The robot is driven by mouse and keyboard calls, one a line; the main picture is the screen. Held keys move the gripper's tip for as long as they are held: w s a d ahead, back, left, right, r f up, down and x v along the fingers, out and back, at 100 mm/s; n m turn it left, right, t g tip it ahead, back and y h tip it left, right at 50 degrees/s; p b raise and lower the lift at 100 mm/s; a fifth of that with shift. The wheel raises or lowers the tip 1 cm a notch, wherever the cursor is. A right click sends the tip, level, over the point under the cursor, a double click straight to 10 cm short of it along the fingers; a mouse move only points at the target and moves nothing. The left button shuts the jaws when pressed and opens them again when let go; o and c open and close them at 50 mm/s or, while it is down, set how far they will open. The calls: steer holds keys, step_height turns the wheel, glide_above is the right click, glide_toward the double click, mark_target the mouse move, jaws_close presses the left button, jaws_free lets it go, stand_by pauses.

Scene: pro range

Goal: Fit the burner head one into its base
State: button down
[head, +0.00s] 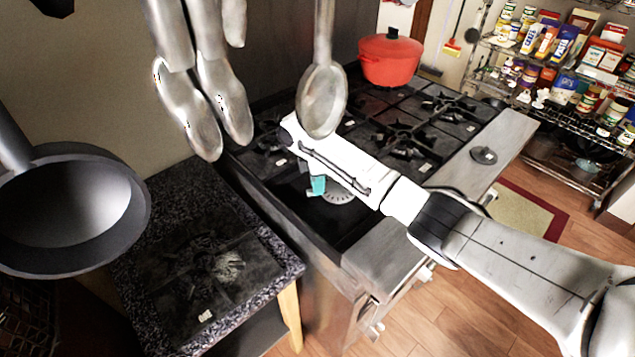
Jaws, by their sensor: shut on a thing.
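My gripper (319,185) shows only as a small teal part below my white forearm, over the left front of the black range top. It is shut on a grey, notched round burner head (339,195), which is partly hidden by my forearm. The head appears at or just above the bare, grate-free part of the range top (350,225); I cannot tell whether it touches. Its base is not visible, hidden under the head or my arm. A second grey round burner head (484,155) lies on the steel front ledge (460,172) at the right.
Black grates (405,140) cover the back and right of the range. A red pot (390,60) stands at the back. Metal ladles (322,100) and a dark pan (65,215) hang close to the camera. A speckled counter (165,195) stands left, and a stocked shelf (560,90) far right.

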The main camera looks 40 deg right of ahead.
steer(key=shift+f, duration=0.25)
stand_by(0.3)
steer(key=c, duration=1)
jaws_free()
steer(key=shift+r, duration=0.1)
step_height(320, 180, up, 11)
steer(key=shift+f+b, duration=0.15)
steer(key=shift+b, duration=0.45)
